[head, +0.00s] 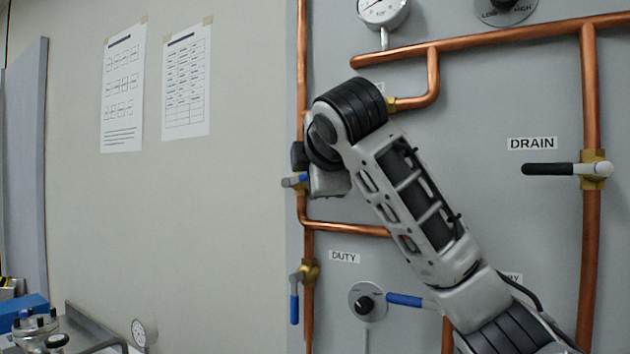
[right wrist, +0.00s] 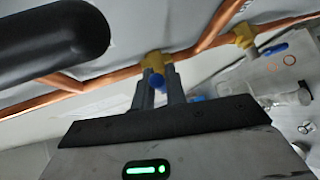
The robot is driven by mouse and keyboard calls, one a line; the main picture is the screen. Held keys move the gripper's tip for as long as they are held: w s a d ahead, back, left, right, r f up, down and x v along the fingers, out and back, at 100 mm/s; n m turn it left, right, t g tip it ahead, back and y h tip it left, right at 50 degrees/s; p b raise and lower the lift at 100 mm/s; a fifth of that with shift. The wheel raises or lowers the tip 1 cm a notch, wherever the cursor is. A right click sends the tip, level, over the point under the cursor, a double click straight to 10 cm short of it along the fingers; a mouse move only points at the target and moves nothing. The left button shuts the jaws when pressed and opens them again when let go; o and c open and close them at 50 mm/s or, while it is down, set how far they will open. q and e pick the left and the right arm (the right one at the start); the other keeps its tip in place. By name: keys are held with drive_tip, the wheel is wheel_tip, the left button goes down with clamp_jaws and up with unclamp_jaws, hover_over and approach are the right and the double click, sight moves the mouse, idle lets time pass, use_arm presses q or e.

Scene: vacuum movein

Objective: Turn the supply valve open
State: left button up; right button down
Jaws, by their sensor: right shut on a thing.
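A valve with a blue handle (head: 289,183) sits on the vertical copper pipe at the left edge of the grey panel, mostly behind my right arm. Its name label is not readable, so I cannot confirm from lettering that it is the supply valve. My right gripper (head: 300,172) reaches it from the right; its fingertips are largely hidden in the head view. In the right wrist view, my right gripper (right wrist: 157,95) is shut on the blue handle (right wrist: 156,81), just in front of the brass valve body (right wrist: 153,62). My left gripper is not in view.
The DUTY valve (head: 309,272) is below, its blue handle hanging down. Another blue handle (head: 404,300) points left beside a selector knob (head: 366,304). The DRAIN valve (head: 593,169) has a black horizontal handle. A gauge (head: 382,10) is above. Wall left of the panel is clear except for papers.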

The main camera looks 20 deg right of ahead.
drive_tip(key=shift+w+a+r+n+g+h, duration=0.15)
drive_tip(key=shift+r+n+g+h, duration=0.1)
drive_tip(key=shift+r+n+g, duration=0.35)
drive_tip(key=shift+w+a+r+n+g+h, duration=0.15)
drive_tip(key=shift+r+n+g+h, duration=0.2)
drive_tip(key=shift+g, duration=0.35)
drive_tip(key=shift+f, duration=0.1)
drive_tip(key=c, duration=1.4)
unclamp_jaws()
drive_tip(key=shift+c, duration=0.2)
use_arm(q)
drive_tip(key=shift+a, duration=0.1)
